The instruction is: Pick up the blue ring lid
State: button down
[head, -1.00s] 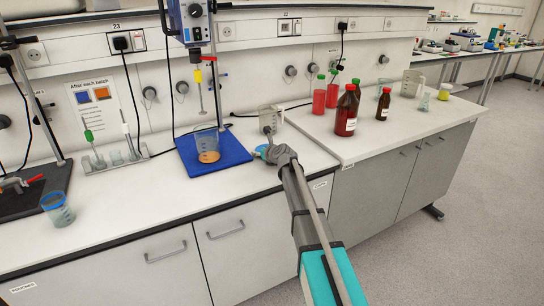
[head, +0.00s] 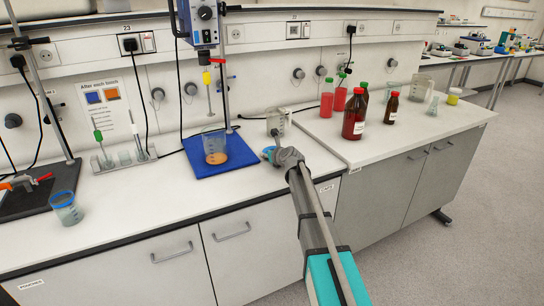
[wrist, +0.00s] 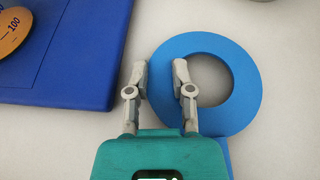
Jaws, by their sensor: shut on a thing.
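The blue ring lid (wrist: 245,85) is a flat ring with a wide hole and a straight tab running down behind my gripper in the wrist view. My gripper (wrist: 159,67) is shut on the left side of its band, with one finger outside the ring and the other in the hole. In the head view a small part of the lid (head: 267,152) shows on the white bench, by the end of my arm. The fingers are mostly hidden there. I cannot tell whether the lid touches the bench.
A blue stand base (head: 232,164) bearing a beaker of orange liquid (head: 215,150) is just left. A clear jug (head: 277,122) stands close behind my gripper. Red bottles (head: 354,115) stand to the right. A blue-rimmed beaker (head: 66,210) stands far left, with clear bench between.

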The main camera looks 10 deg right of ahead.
jog(key=shift+r, duration=0.1)
jog(key=shift+r+p, duration=0.9)
jog(key=shift+p, duration=0.05)
jog(key=s+d+r+p, duration=0.1)
jog(key=s+r+p, duration=1)
jog(key=s, duration=0.3)
